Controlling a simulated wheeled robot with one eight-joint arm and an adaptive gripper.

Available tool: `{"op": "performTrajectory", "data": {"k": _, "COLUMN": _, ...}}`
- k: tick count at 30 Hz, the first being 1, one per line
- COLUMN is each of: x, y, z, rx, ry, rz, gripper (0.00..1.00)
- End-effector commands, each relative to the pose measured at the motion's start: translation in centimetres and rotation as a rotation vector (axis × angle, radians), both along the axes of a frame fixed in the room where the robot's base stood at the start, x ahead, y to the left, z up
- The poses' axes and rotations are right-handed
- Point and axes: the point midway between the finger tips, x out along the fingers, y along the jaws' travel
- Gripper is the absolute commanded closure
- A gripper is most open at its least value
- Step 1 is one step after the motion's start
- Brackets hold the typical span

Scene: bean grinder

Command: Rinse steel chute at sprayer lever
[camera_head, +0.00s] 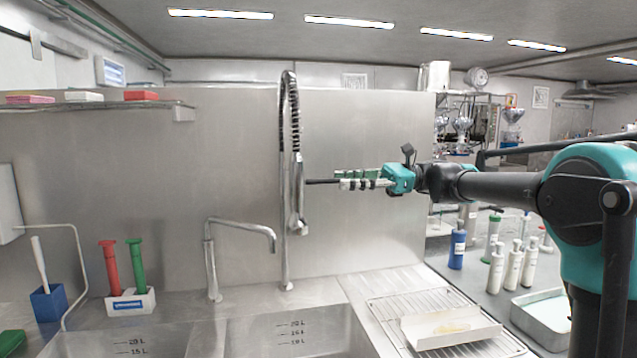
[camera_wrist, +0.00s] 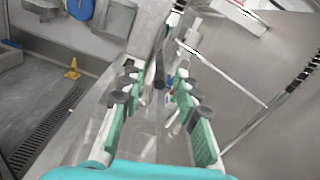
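The steel chute appears to be the pale open trough (camera_head: 452,330) with a yellowish-brown smear inside, lying on the wire rack right of the sink. The sprayer (camera_head: 297,205) hangs upright from its spring hose over the sink's back edge. A dark lever (camera_head: 322,182) sticks out from it to the right, toward my gripper. My gripper (camera_head: 342,179) is raised level with the lever, pointing left, well above the rack. In the wrist view my gripper (camera_wrist: 157,72) has its green-padded fingers apart. A dark end shows between or beyond the tips; contact cannot be told.
The sink basins (camera_head: 290,335) lie below the sprayer, with a swivel faucet (camera_head: 240,232) at left. The wire rack (camera_head: 385,312) is on the drainboard. Several bottles (camera_head: 512,265) and a pale tray (camera_head: 543,315) stand at right. Red and green brushes (camera_head: 137,265) stand at left.

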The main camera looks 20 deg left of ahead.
Motion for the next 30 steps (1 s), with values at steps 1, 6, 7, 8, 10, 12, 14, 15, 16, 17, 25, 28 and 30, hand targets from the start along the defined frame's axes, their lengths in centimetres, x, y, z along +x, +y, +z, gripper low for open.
{"op": "performTrajectory", "data": {"k": 1, "x": -0.7, "y": 0.9, "z": 0.0, "rx": 0.0, "ry": 0.0, "rz": 0.004, "gripper": 0.68}}
{"op": "performTrajectory", "data": {"k": 6, "x": -2.3, "y": 3.5, "z": 0.0, "rx": 0.0, "ry": 0.0, "rz": 0.003, "gripper": 0.68}}
{"op": "performTrajectory", "data": {"k": 7, "x": -2.6, "y": 3.9, "z": 0.0, "rx": -0.001, "ry": 0.0, "rz": 0.004, "gripper": 0.68}}
{"op": "performTrajectory", "data": {"k": 8, "x": -2.8, "y": 4.3, "z": 0.0, "rx": 0.0, "ry": 0.0, "rz": 0.003, "gripper": 0.68}}
{"op": "performTrajectory", "data": {"k": 10, "x": -3.2, "y": 5.1, "z": 0.0, "rx": 0.0, "ry": 0.0, "rz": 0.002, "gripper": 0.68}}
{"op": "performTrajectory", "data": {"k": 12, "x": -3.5, "y": 5.6, "z": 0.0, "rx": 0.0, "ry": 0.0, "rz": 0.002, "gripper": 0.68}}
{"op": "performTrajectory", "data": {"k": 14, "x": -3.7, "y": 6.0, "z": 0.0, "rx": 0.0, "ry": 0.0, "rz": 0.001, "gripper": 0.68}}
{"op": "performTrajectory", "data": {"k": 15, "x": -3.8, "y": 6.1, "z": 0.0, "rx": 0.0, "ry": 0.0, "rz": 0.0, "gripper": 0.68}}
{"op": "performTrajectory", "data": {"k": 16, "x": -3.8, "y": 6.2, "z": 0.0, "rx": 0.0, "ry": 0.0, "rz": 0.0, "gripper": 0.68}}
{"op": "performTrajectory", "data": {"k": 17, "x": -3.9, "y": 6.3, "z": 0.0, "rx": 0.0, "ry": 0.0, "rz": 0.0, "gripper": 0.68}}
{"op": "performTrajectory", "data": {"k": 25, "x": -3.9, "y": 6.3, "z": 0.0, "rx": -0.001, "ry": -0.001, "rz": 0.0, "gripper": 0.68}}
{"op": "performTrajectory", "data": {"k": 28, "x": -3.9, "y": 6.3, "z": 0.0, "rx": -0.001, "ry": -0.001, "rz": 0.0, "gripper": 0.81}}
{"op": "performTrajectory", "data": {"k": 30, "x": -3.9, "y": 6.3, "z": 0.0, "rx": -0.001, "ry": -0.001, "rz": 0.0, "gripper": 0.89}}
